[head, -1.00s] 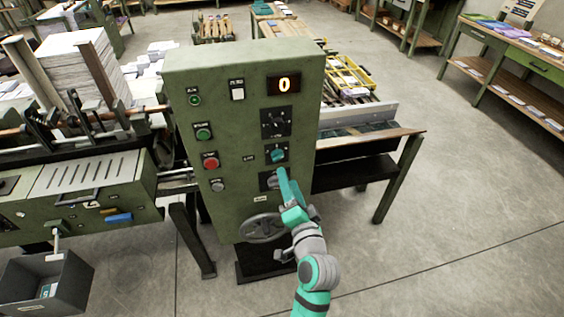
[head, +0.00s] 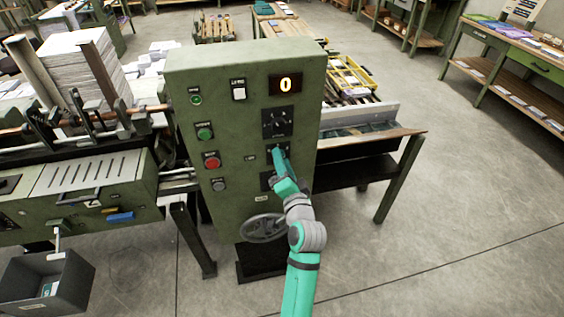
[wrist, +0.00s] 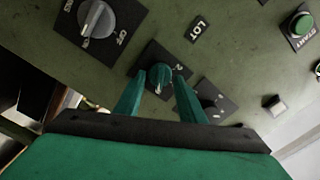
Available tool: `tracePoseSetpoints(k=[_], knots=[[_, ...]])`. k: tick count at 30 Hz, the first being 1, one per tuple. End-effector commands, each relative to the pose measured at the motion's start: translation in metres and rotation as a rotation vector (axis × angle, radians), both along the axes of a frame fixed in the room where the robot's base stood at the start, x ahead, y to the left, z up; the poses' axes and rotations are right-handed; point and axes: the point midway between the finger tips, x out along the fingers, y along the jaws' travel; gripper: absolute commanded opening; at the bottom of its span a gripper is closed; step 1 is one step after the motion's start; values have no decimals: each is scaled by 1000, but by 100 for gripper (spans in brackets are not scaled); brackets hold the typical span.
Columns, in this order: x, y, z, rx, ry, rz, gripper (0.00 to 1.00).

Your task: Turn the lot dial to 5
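The lot dial (wrist: 161,78) is a small teal knob on a dark plate, with a "LOT" label (wrist: 199,29) beside it in the wrist view. A "2" shows on the plate; other marks are too small or hidden. My gripper (wrist: 160,80) is open, its two teal fingers on either side of the knob, with narrow gaps visible. I cannot tell whether a finger touches it. In the head view my gripper (head: 278,152) covers most of the dial on the green cabinet (head: 235,205). The red display (head: 286,84) reads 0.
A grey OFF knob (wrist: 97,18) and another dial plate (wrist: 213,102) are close to the fingers in the wrist view. The START button (wrist: 302,24), a red button (head: 212,162) and a handwheel (head: 264,228) are also on the cabinet. Open floor (head: 450,230) lies to the right.

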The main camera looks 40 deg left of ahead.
Motion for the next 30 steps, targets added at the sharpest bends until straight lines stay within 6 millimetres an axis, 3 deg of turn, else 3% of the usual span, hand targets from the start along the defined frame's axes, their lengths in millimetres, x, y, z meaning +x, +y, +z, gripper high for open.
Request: tracePoseSetpoints(k=[1,3,17,30], knots=[[0,0,0,0,0,0,23],[0,0,0,0,0,0,7],[0,0,1,-54,-63,-1,8],[1,0,3,-293,-344,-4,8]])
